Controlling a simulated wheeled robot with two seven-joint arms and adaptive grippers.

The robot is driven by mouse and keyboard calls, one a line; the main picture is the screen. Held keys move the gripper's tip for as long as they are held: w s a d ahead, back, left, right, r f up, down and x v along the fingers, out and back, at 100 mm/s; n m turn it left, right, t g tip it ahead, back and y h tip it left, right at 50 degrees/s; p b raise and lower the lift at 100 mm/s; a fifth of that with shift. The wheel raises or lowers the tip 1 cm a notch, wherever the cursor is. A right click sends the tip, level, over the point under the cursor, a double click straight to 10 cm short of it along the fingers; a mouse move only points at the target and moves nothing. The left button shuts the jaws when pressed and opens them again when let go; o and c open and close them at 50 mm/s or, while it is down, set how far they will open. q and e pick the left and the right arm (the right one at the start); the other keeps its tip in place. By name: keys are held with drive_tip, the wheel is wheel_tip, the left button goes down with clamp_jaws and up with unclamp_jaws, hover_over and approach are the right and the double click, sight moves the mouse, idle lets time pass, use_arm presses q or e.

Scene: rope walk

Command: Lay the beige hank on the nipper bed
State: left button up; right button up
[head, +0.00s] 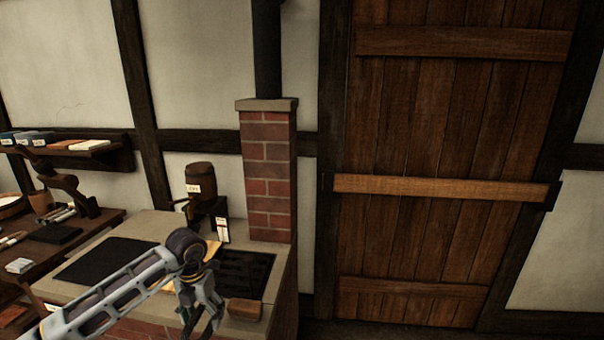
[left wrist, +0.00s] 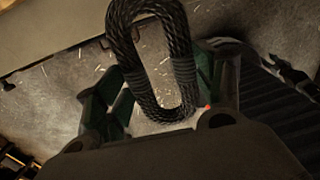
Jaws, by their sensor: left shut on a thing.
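My left gripper (head: 208,322) is low over the front of the stone-topped hearth in the head view. In the left wrist view, a looped, braided hank (left wrist: 152,60) stands between its two fingers (left wrist: 160,105), and the gripper is shut on it. The hank looks dark grey to black there, not beige. It does not show clearly in the head view. A dark ribbed bed (head: 246,270) is set in the hearth top right of the gripper; a ribbed surface (left wrist: 275,95) also shows at right in the wrist view. I cannot tell whether it is the nipper bed. My right gripper is out of view.
A wooden block (head: 245,310) sits at the hearth's front right. A black mat (head: 105,262) lies left, partly behind my arm. A wooden keg-like vessel (head: 200,178) and a brick chimney (head: 268,175) stand behind. A cluttered workbench (head: 60,238) is at far left.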

use_arm(q)
drive_tip(key=shift+s+m, duration=0.1)
drive_tip(key=shift+m, duration=0.5)
drive_tip(key=shift+m, duration=0.3)
